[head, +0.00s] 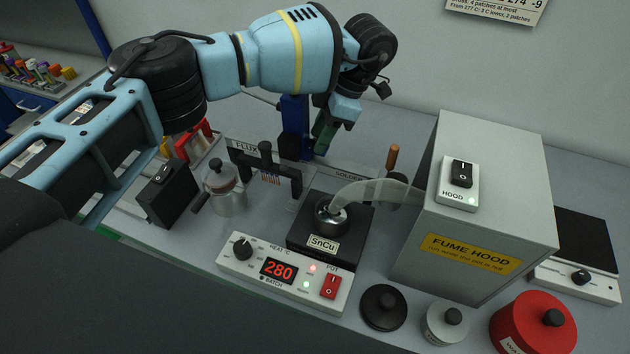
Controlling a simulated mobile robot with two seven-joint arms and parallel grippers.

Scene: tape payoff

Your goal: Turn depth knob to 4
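No knob in the head view carries a readable "depth" label. One black knob (242,248) sits on the white control box beside the "HEAT °C" label and a red 280 display. Another black knob (581,277) is on a low white unit at the far right; its markings are too small to read. My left gripper (324,138) points down behind the solder pot (331,217), beside a blue post. Its fingers show edge-on, so I cannot tell whether they are open or shut. My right gripper is not in view.
A grey fume hood (485,160) with a HOOD switch (459,180) stands right of the pot. A metal flux jar (225,190), a black rack (266,160) and a black switch box (166,195) are at left.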

